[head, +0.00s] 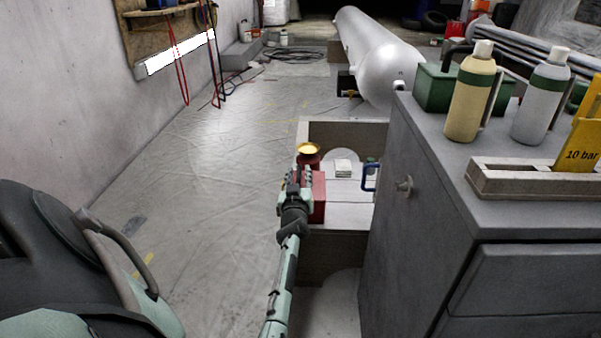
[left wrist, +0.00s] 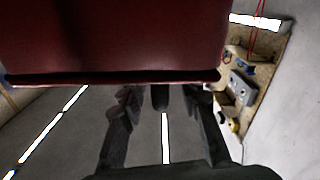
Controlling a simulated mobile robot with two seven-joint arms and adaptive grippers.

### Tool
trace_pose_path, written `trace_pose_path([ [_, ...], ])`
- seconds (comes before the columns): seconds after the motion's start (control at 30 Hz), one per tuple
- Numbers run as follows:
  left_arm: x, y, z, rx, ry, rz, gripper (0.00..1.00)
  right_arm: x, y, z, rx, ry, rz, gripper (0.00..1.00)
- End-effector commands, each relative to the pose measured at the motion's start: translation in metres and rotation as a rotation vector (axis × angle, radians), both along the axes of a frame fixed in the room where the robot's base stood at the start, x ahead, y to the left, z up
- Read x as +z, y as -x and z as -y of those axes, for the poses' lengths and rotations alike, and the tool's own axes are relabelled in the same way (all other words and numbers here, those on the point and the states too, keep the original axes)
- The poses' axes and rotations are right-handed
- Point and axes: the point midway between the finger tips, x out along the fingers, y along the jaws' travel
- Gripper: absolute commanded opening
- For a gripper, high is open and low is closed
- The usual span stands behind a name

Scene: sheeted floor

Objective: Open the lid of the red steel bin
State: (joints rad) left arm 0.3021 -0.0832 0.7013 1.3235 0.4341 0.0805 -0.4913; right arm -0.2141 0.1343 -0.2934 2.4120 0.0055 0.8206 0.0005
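The red steel bin (head: 319,190) is a small box on the pale surface left of the grey cabinet, partly hidden behind my left gripper (head: 293,180). In the left wrist view a broad dark red surface of the bin (left wrist: 120,40) fills the top, with a straight lower edge. My left gripper shows there too (left wrist: 160,105), its two fingers spread apart with nothing seen between them. The fingertips are close to the red edge; I cannot tell whether they touch it. Whether the lid is raised is not clear. My right gripper is not in view.
A red container with a yellow top (head: 308,151) stands just behind the bin. The grey cabinet (head: 420,200) with bottles on it blocks the right side. A white block (head: 343,166) and a blue handle (head: 369,178) are nearby. The sheeted floor (head: 215,190) to the left is mostly clear.

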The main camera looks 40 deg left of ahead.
Motion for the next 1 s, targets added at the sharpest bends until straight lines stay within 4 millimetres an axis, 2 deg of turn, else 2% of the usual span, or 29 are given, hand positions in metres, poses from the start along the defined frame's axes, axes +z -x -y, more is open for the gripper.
trace_pose_path([
  [0.27,0.0005,0.0,-0.0005,0.0,0.0,0.0,0.31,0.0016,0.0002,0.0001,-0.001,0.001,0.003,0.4],
  [0.5,0.0004,0.0,-0.0005,0.0,0.0,0.0,0.02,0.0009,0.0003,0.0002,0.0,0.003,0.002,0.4],
  [0.53,0.0004,0.0,-0.0005,0.0,0.0,0.0,0.0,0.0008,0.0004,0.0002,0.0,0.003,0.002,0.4],
  [1.0,0.0021,-0.0002,-0.0003,0.0,-0.005,-0.005,0.0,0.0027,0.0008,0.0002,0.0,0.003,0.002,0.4],
])
